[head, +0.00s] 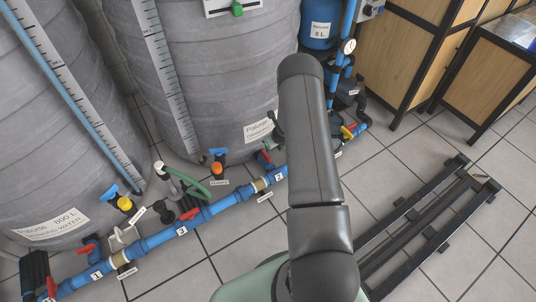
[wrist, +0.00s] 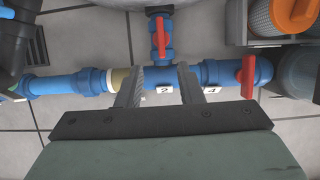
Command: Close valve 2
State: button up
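In the wrist view, a red valve handle (wrist: 161,36) sits on a short blue branch pipe, just beyond the label "2" (wrist: 163,90). The handle lies roughly in line with that branch. My gripper (wrist: 160,74) is open and empty. Its two fingers point towards the branch, one on each side of the "2" label, over the main blue pipe. The red handle looks beyond the fingertips and not between them. In the head view, the red handle (head: 265,159) and the label "2" (head: 280,177) show left of my arm, which hides my gripper.
Another red handle (wrist: 248,76) stands across the main pipe near label "4", right of my fingers. The blue pipe (head: 155,241) runs along the tanks (head: 215,75), with valves "1" and "3" at left. A black floor rail (head: 420,225) lies at right. Open tiled floor lies in front.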

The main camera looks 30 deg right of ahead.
aim_at(266, 155)
jog(key=b+x, duration=0.3)
jog(key=x, duration=1)
jog(key=shift+f+b, duration=0.1)
jog(key=shift+b, duration=0.25)
grip_shut()
